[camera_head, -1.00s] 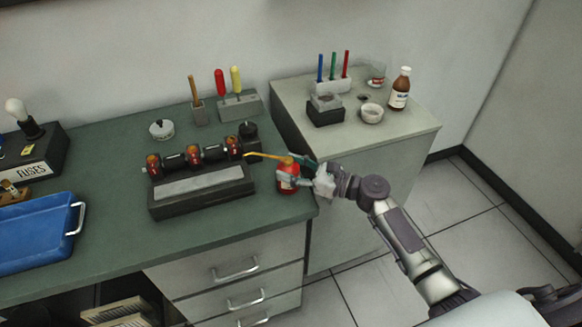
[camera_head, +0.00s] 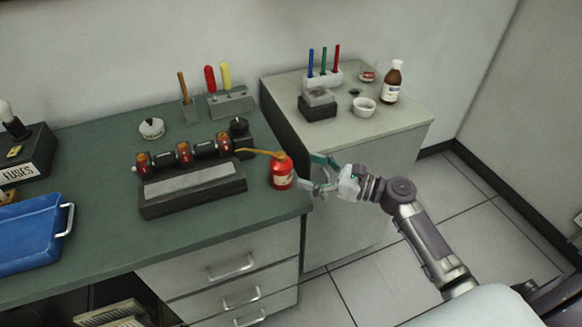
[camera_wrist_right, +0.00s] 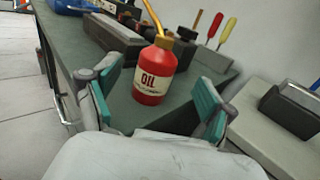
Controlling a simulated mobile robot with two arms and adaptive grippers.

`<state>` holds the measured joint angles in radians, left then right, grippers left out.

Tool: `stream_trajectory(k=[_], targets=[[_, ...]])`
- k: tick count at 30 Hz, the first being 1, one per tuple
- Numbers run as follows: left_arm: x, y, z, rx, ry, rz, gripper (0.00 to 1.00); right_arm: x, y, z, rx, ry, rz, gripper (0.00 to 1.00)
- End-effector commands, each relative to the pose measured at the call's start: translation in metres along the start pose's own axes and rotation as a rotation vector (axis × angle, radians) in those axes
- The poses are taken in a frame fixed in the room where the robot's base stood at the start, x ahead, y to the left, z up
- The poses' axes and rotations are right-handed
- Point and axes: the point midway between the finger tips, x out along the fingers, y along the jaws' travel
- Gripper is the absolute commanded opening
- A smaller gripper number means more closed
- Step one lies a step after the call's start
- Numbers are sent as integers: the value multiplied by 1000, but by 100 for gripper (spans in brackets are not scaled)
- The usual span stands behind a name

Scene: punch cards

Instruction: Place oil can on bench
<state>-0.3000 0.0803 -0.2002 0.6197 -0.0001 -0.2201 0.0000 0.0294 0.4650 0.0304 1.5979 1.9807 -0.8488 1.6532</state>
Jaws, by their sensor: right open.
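The oil can (camera_head: 282,172) is red with a cream label and a long yellow spout pointing left. It stands upright on the green bench top (camera_head: 270,203), near its right end. In the right wrist view the oil can (camera_wrist_right: 155,75) stands ahead of the fingers, with its "OIL" label facing me. My right gripper (camera_head: 317,174) is open and empty, just right of the can. The wrist view shows the fingers (camera_wrist_right: 152,108) spread wide, with the can beyond and between them. My left gripper is not in view.
A black device with a grey plate (camera_head: 195,185) sits left of the can. A blue tray (camera_head: 25,240) lies at the far left. Tool holders (camera_head: 230,103) stand at the back.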

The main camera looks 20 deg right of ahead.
Motion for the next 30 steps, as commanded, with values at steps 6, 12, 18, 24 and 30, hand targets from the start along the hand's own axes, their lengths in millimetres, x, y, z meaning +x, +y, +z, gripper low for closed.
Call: stream_trajectory(k=[6, 12, 18, 24, 30], targets=[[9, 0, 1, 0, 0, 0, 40, -37, 0, -2, 1, 1, 1, 83], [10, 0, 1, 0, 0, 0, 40, -49, 0, 0, 0, 0, 1, 83], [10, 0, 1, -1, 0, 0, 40, -50, 0, 0, -1, 1, 0, 83], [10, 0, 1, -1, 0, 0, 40, -54, -6, -68, -105, 150, -62, 83], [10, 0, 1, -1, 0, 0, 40, -90, 14, -235, -429, 570, -54, 83]])
